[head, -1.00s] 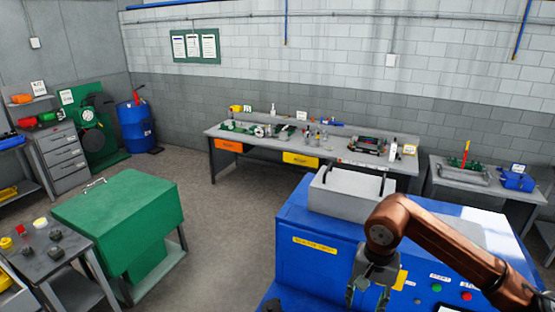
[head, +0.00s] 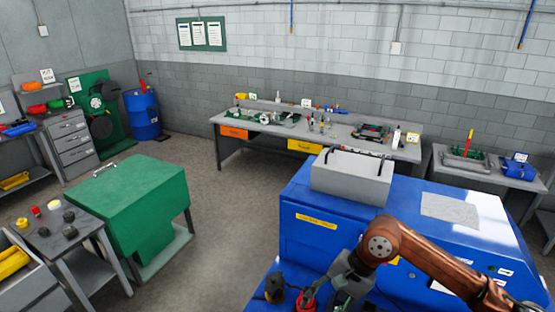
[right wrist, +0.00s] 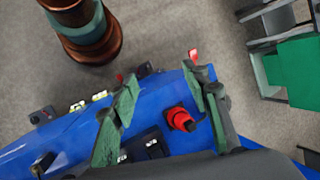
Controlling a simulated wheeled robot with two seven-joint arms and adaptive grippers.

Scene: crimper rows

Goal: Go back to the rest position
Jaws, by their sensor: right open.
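My right gripper (head: 325,285) hangs at the lower middle of the head view, low over the front of the blue machine (head: 296,238). In the right wrist view my right gripper (right wrist: 166,72) has its two green-grey fingers spread wide with nothing held between them. A red piece with a dark base (right wrist: 181,119) stands on the blue surface, seen between the fingers and apart from them. The red piece also shows in the head view (head: 308,299), beside the gripper and partly cut off. My left gripper is out of view.
A black piece (head: 275,288) stands on the blue surface left of the gripper. A grey box (head: 350,180) with black handles sits on the blue machine. A green cabinet (head: 140,205) and a grey table (head: 60,245) stand left. Open floor lies between.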

